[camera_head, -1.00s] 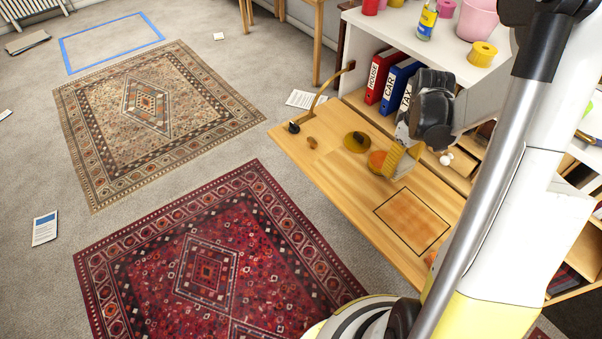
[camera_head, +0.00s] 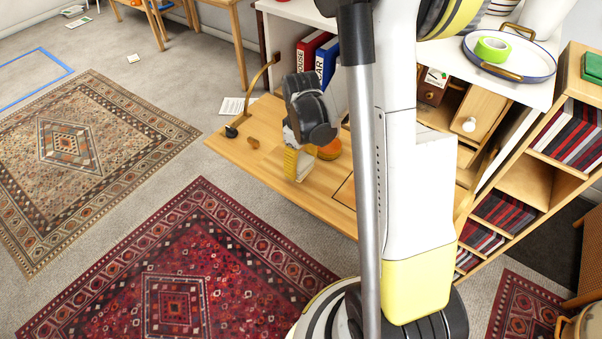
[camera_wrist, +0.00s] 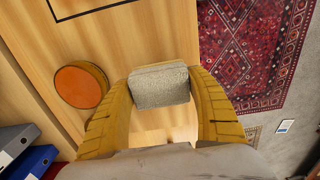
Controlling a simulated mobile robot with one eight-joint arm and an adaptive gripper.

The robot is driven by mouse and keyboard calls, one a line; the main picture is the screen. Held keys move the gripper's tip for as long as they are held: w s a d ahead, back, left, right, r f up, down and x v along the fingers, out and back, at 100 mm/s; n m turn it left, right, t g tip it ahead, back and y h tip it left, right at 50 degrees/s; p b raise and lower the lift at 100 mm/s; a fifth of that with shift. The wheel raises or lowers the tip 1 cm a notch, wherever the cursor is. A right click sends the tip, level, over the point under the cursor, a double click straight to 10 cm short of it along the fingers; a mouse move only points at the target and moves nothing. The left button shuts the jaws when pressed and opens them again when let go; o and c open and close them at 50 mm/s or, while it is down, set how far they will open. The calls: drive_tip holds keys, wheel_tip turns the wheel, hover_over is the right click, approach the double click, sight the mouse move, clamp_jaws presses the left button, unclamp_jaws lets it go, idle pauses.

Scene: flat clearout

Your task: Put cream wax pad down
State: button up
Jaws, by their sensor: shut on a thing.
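My gripper (camera_head: 297,165) is over the wooden drop-leaf (camera_head: 270,170) of the desk. In the wrist view my gripper (camera_wrist: 161,92) has its two yellow fingers closed on a small, greyish-cream, rough-faced block, the wax pad (camera_wrist: 160,86). The pad lies between the fingertips, over bare wood near the leaf's edge; its height above the wood is unclear.
A round orange-topped tin (camera_wrist: 80,84) stands beside the fingers; it also shows in the head view (camera_head: 329,150). A small brown item (camera_head: 253,143) and a black item (camera_head: 231,131) lie near the leaf's far end. Red (camera_head: 306,62) and blue (camera_head: 327,62) binders stand behind.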

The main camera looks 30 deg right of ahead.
drive_tip(key=shift+f+b, duration=0.6)
drive_tip(key=shift+f, duration=0.95)
drive_tip(key=shift+f, duration=0.15)
drive_tip(key=o, duration=1.2)
drive_tip(key=shift+c, duration=0.2)
